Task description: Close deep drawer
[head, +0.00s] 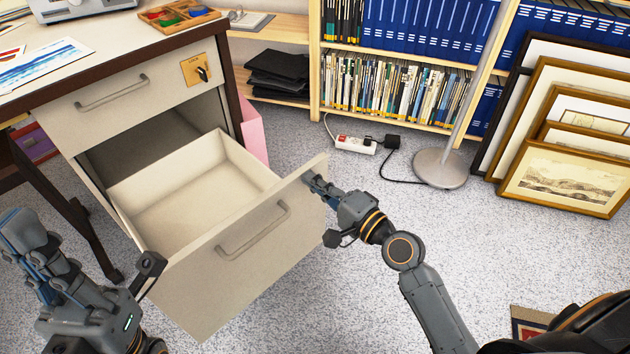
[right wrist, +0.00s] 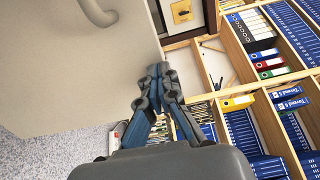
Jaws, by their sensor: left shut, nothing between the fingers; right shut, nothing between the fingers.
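The deep drawer (head: 230,254) is pulled well out of the desk pedestal, and its empty inside shows. Its front panel has a bar handle (head: 252,230), which also shows at the top of the right wrist view (right wrist: 99,10). My right gripper (head: 315,182) is shut at the upper right corner of the drawer front; whether it touches the panel I cannot tell. In the right wrist view the shut fingers (right wrist: 158,78) lie by the panel's edge. My left gripper (head: 25,238) is shut and empty at the lower left, apart from the drawer. A shut shallow drawer (head: 125,100) sits above.
A power strip (head: 355,144) with a cable and a round lamp base (head: 440,168) are on the carpet to the right. Framed prints (head: 567,185) lean against the bookshelf. A pink board (head: 252,130) stands beside the pedestal. Carpet in front of the drawer is clear.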

